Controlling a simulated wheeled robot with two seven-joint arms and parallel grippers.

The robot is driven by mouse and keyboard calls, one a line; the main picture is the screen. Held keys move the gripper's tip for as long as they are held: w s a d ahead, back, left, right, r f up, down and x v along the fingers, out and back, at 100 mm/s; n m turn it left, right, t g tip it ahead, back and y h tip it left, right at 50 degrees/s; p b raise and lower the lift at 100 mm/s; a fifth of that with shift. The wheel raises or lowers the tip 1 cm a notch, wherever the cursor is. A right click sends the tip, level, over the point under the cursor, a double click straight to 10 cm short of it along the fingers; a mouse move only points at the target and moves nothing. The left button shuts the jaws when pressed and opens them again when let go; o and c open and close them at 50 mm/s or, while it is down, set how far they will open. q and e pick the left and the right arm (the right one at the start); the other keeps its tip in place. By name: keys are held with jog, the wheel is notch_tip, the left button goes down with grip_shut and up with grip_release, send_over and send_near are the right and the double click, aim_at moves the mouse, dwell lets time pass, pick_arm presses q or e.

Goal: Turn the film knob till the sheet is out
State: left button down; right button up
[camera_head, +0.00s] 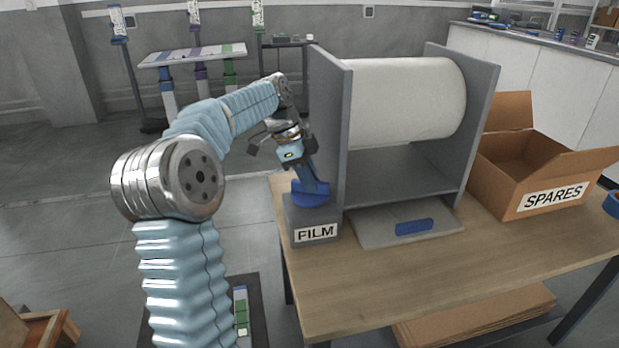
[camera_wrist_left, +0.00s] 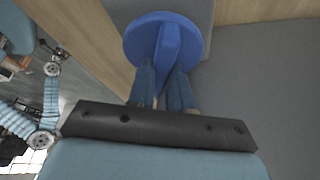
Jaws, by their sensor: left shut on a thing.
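The blue film knob (camera_head: 311,198) sits on top of a grey box with a FILM label (camera_head: 316,232), at the left end of the table. My left gripper (camera_head: 312,182) comes down on it from above and is shut on the knob's raised bar. In the left wrist view the round blue knob (camera_wrist_left: 166,38) shows with its bar between the two fingers (camera_wrist_left: 163,85). A large white film roll (camera_head: 405,100) hangs between two grey side plates. Below it is a grey tray (camera_head: 375,233) with a blue patch; no sheet of film shows on it. My right gripper is out of view.
The grey side plate (camera_head: 328,130) of the roll stand rises close beside my left gripper. An open cardboard box labelled SPARES (camera_head: 515,204) stands at the right. The wooden table's (camera_head: 420,270) front strip is clear.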

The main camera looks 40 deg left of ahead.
pick_arm(q)
jog(key=m+g, duration=0.2)
jog(key=m, duration=0.3)
jog(key=shift+w+m, duration=0.1)
jog(key=shift+m, duration=0.2)
jog(key=m+g, duration=0.2)
jog(key=m, duration=0.3)
dwell(0.4)
jog(key=c, duration=1)
grip_release()
jog(key=shift+c, duration=0.2)
